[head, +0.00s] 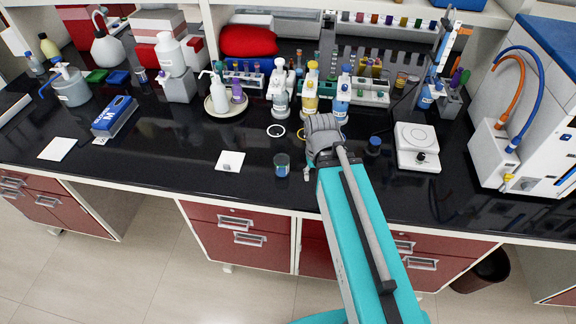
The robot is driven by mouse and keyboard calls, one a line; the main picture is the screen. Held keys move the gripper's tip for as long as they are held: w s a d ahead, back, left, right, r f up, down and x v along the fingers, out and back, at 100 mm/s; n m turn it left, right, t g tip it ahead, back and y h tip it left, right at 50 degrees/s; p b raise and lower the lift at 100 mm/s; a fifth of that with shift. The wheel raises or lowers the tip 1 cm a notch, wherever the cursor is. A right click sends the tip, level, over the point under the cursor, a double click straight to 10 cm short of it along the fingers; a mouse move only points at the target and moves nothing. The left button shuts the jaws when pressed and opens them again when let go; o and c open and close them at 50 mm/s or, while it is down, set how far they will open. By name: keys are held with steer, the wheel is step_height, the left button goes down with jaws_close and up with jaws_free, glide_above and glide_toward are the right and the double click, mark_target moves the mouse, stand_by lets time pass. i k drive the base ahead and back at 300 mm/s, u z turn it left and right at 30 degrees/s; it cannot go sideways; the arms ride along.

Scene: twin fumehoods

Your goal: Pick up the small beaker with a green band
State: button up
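A small glass beaker (282,165) with a dark blue-green band stands upright near the front of the black bench, left of my arm. The exact colour of its band is hard to make out at this size. The grey end of my arm with my gripper (313,163) is just right of the beaker, with a small gap between them in the picture. Nothing held can be seen.
A small dark blue jar (374,145) and a white balance (416,146) are right of my arm. A white paper with a small object (230,161) lies left of the beaker. Spray bottles (310,98) and racks stand behind. The front-left bench is mostly clear.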

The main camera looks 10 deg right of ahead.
mark_target(281, 160)
steer(key=z, duration=0.3)
steer(key=k, duration=1.65)
steer(key=u, duration=0.35)
steer(key=i, duration=1.05)
steer(key=z, duration=0.05)
